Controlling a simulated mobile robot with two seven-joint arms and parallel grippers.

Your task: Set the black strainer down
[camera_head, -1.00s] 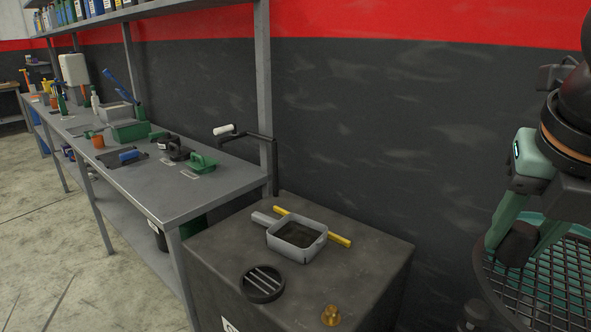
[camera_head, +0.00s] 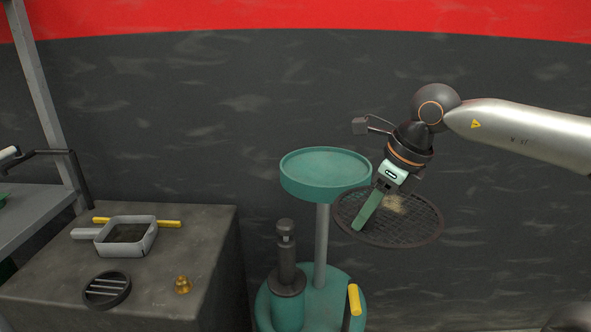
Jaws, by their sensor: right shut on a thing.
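The black strainer (camera_head: 415,232) is a round dark mesh with a rim, in the head view right of centre. My right gripper (camera_head: 364,222) is shut on it near its left side, with the green fingers pointing down and left. The strainer seems held in the air, just right of a teal round dish (camera_head: 325,168) on a grey post. Its left edge lies close to the dish and post in the picture; I cannot tell whether they touch. My left gripper is not in view.
The dark cabinet (camera_head: 205,235) at left carries a grey square pan (camera_head: 105,243), a yellow bar (camera_head: 170,223), a black slotted disc (camera_head: 107,290) and a brass fitting (camera_head: 183,285). Its front right top has free room. The dish's teal base (camera_head: 345,285) holds a dark cylinder (camera_head: 287,270).

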